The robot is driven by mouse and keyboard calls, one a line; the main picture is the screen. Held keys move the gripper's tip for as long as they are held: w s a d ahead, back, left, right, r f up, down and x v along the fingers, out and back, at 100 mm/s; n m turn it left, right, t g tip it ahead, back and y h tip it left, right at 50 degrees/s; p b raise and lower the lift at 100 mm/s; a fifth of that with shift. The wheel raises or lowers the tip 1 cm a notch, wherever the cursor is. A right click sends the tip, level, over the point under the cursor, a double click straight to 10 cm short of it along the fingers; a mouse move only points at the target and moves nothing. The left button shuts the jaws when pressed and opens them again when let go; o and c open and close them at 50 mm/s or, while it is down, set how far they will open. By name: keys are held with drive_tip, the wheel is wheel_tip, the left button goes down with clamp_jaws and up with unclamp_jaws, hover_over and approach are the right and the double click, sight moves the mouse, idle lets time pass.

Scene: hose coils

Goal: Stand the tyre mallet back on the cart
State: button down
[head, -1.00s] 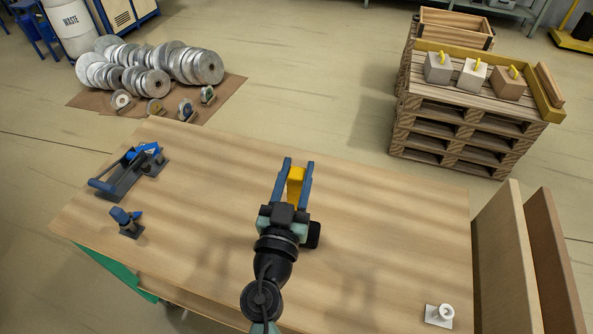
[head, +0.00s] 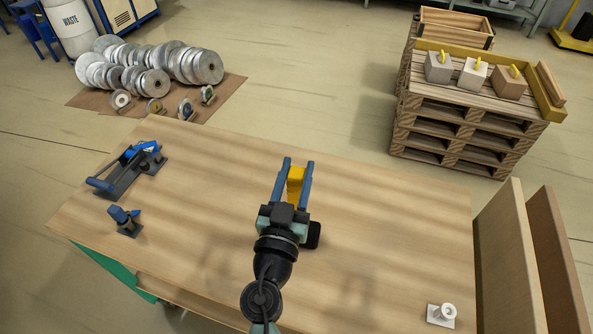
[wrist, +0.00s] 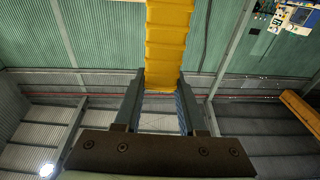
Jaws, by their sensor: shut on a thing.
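My gripper (head: 293,168) is shut on a yellow ribbed bar (head: 295,182), which I take to be the tyre mallet's handle. In the wrist view the yellow bar (wrist: 167,45) rises from between the two fingers and runs out of the top of the picture. The mallet's head is not visible in either view. The cart (head: 390,215) has a wide wooden top and a green side. In the head view my gripper shows over the middle of this top; its height above it is hard to tell.
A blue-and-grey tool (head: 120,177) and a small blue-topped piece (head: 125,222) stand on the cart's left. A white cylindrical piece (head: 442,313) is at its front right. Two upright boards (head: 512,260) stand just right of the cart. The middle of the cart top looks clear.

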idle(0.3)
drive_tip(key=shift+c, duration=2.4)
unclamp_jaws()
drive_tip(key=shift+o, duration=0.4)
drive_tip(key=shift+f, duration=0.25)
drive_tip(key=shift+r, duration=0.1)
drive_tip(key=shift+s, duration=0.1)
drive_tip(key=r+b+v, duration=0.1)
drive_tip(key=b+v, duration=0.2)
drive_tip(key=v, duration=0.4)
drive_tip(key=shift+s+f, duration=0.4)
drive_tip(key=shift+f, duration=0.05)
drive_tip(key=shift+a, duration=0.15)
